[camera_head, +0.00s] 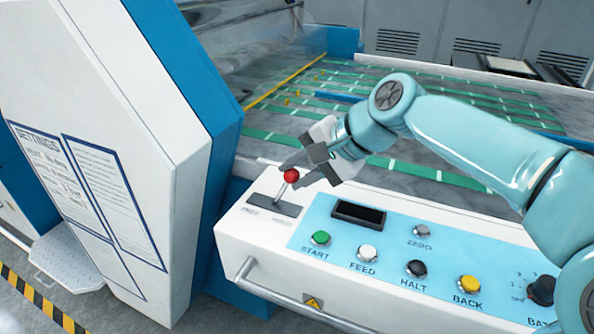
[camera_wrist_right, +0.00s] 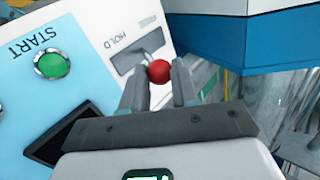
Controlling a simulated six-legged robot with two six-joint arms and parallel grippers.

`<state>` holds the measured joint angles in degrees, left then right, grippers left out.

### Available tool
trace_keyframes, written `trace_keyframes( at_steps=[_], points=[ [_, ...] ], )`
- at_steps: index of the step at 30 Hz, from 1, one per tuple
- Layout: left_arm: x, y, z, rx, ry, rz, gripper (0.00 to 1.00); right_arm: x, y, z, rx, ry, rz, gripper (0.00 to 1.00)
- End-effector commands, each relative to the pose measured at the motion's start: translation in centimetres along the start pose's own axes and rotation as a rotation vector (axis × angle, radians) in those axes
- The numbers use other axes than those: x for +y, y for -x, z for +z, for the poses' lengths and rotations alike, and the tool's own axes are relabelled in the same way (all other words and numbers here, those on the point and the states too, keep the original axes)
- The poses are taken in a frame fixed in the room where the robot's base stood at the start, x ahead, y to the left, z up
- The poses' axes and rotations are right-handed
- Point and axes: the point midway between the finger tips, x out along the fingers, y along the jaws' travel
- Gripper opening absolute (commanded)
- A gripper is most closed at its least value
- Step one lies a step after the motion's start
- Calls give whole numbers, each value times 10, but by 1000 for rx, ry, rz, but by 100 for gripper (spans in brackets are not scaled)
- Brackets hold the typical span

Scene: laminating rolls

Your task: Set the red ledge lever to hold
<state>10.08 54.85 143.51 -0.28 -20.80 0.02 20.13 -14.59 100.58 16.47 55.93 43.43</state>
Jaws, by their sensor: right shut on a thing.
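The red-balled lever (camera_head: 290,177) stands in a dark slot plate (camera_head: 262,203) at the left end of the white ledge. Its shaft rises from about the middle of the slot and tilts right in the head view. My right gripper (camera_head: 296,172) is shut on the lever near its ball. In the wrist view the red ball (camera_wrist_right: 159,71) shows between the two fingers (camera_wrist_right: 160,85). The HOLD label (camera_wrist_right: 116,44) reads beside the slot, toward the START button's side; the other label is too small to read. My left gripper is not in view.
A blue button panel (camera_head: 322,260) with a green START button (camera_head: 320,239) and several others lies right of the lever. A tall white-and-blue housing (camera_head: 150,130) stands close on the left. A metal rail (camera_head: 290,300) runs along the ledge front. A striped bed lies behind.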

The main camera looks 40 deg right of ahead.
Motion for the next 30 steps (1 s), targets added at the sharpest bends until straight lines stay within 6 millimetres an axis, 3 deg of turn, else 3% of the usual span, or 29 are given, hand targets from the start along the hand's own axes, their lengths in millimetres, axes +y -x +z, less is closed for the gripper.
trace_keyframes(
  at_steps=[5, 6, 8, 9, 20, 23, 30],
  points=[
    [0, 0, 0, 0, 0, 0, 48, 5, -2, 0, -1, 1, 17, 0],
    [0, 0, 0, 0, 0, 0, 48, 5, -2, 0, -1, 1, 18, 32],
    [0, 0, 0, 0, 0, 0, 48, 5, -2, 0, -2, 1, 17, 52],
    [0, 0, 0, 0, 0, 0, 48, 5, -2, 0, -2, 1, 16, 55],
    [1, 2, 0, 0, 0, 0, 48, 2, 7, 0, 1, 0, 8, 55],
    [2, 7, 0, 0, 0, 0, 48, 0, 24, -1, 3, -1, 7, 55],
    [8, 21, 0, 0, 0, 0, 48, -1, 89, -1, 6, -2, 8, 55]
  ],
)
